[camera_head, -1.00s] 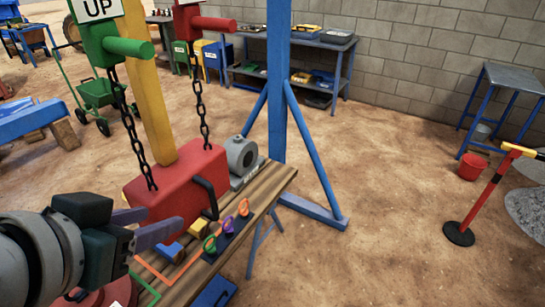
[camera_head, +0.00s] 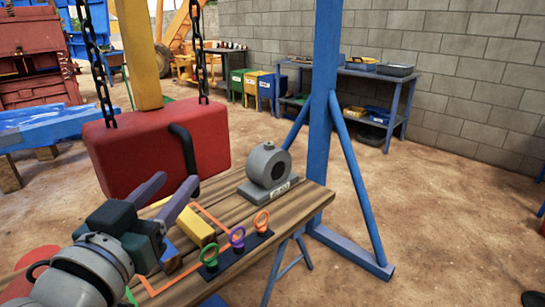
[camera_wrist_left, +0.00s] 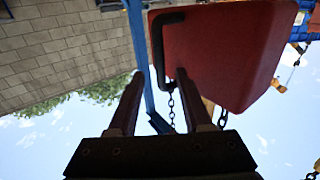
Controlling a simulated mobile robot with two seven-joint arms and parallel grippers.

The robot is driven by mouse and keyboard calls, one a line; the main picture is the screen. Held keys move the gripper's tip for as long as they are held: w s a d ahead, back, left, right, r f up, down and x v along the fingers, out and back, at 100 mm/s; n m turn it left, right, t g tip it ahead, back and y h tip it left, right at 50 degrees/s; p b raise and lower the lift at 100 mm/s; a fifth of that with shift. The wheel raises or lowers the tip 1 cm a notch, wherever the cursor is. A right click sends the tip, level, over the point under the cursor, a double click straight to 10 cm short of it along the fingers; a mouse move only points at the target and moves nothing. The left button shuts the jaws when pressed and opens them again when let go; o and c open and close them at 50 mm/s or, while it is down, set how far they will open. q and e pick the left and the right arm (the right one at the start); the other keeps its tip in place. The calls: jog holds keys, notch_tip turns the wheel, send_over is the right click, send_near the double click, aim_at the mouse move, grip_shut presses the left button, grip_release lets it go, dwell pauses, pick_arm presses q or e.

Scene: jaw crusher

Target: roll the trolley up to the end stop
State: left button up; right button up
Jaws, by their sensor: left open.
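A red box (camera_head: 165,143) hangs at or just above the wooden bench, with two chains (camera_head: 197,60) in front of the yellow post. A black bar handle (camera_head: 185,150) is on its side. My left gripper (camera_head: 180,178) is open and empty, its fingertips near the handle's lower end. In the left wrist view the handle (camera_wrist_left: 157,50) lies ahead, between the line of the fingertips (camera_wrist_left: 160,73); I cannot tell the exact gap. I cannot identify for certain which part is the trolley, and no end stop is recognisable. My right gripper is not in view.
The wooden bench (camera_head: 300,205) holds a grey round housing (camera_head: 268,168), a yellow block (camera_head: 196,226) and green, purple and orange rings (camera_head: 237,238). A blue braced post (camera_head: 323,110) stands behind its right end. Blue shelving (camera_head: 400,100) lines the block wall. Sandy floor is open at right.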

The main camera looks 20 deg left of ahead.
aim_at(189, 167)
pick_arm(q)
jog(key=w, duration=0.4)
jog(key=w+a, duration=0.1)
jog(key=w, duration=0.1)
jog(key=shift+w+a, duration=0.1)
jog(key=shift+w, duration=0.2)
jog(key=shift+c, duration=0.2)
grip_shut()
dwell(0.9)
